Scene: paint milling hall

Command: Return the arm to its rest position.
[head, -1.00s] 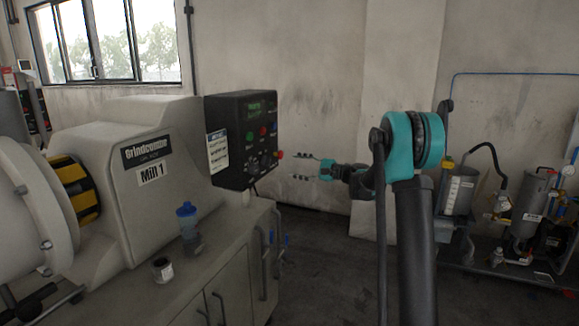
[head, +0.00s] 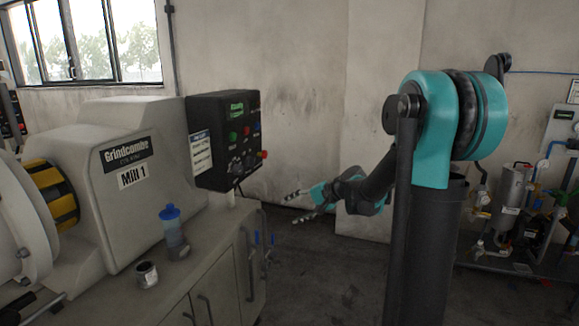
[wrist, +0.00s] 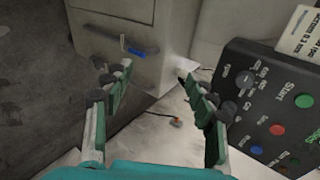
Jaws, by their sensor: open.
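My gripper (head: 297,205) is in the head view, to the right of the black control box (head: 224,140) and apart from it, in front of the bare wall. Its two fingers point left and stand apart with nothing between them. My arm is partly folded, with its teal joint large at the right of the head view. In the wrist view my gripper (wrist: 160,95) shows both fingers spread and empty.
Mill 1 (head: 135,150) stands at the left on a grey cabinet (head: 205,262). A blue-capped bottle (head: 172,232) and a small dark jar (head: 147,274) stand on the cabinet top. Tanks and hoses (head: 512,195) stand at the right. The floor between is clear.

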